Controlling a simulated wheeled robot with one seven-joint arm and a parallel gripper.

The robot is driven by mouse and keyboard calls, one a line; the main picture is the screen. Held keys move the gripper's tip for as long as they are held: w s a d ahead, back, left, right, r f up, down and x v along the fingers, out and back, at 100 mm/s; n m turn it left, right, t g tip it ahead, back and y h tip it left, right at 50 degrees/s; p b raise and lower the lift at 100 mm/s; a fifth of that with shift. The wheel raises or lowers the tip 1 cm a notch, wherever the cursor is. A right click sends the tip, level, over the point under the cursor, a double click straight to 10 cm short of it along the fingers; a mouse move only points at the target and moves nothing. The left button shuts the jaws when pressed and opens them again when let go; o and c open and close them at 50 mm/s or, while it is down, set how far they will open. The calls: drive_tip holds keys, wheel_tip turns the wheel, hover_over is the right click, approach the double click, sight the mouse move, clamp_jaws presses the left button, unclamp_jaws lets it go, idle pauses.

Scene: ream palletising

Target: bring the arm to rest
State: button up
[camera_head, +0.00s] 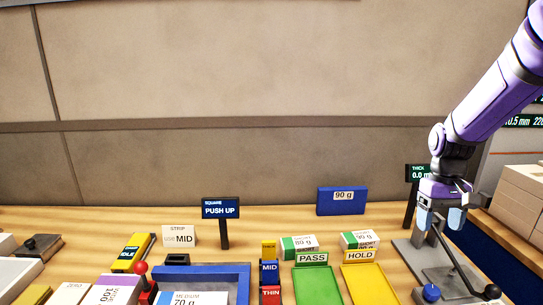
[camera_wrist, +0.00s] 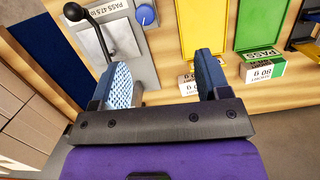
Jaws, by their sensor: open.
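My gripper (camera_head: 440,218) hangs at the end of my purple arm on the right side of the head view, above the grey thickness gauge (camera_head: 410,255) with its black lever. In the wrist view my gripper (camera_wrist: 165,85) has its two blue pads wide apart with nothing between them. The gauge plate (camera_wrist: 128,50) and its black-knobbed lever lie beyond the left pad, and wooden table shows between the pads. The gauge's small display (camera_head: 418,172) reads 0.0 m, partly cut off by my arm.
A yellow HOLD tray (camera_head: 368,285) and a green PASS tray (camera_head: 318,287) lie left of the gauge, with small reams behind them. A blue tray (camera_head: 240,272) holds a medium ream. A PUSH UP sign (camera_head: 221,210) stands behind. Stacked cartons (camera_head: 520,195) are at the far right.

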drive_tip(key=s+a+r+t, duration=0.3)
drive_tip(key=s+r, duration=0.4)
drive_tip(key=s, duration=0.3)
drive_tip(key=s+a+r+t, duration=0.4)
drive_tip(key=s+r, duration=0.3)
drive_tip(key=s, duration=0.3)
drive_tip(key=shift+a+r, duration=0.3)
drive_tip(key=shift+r, duration=0.05)
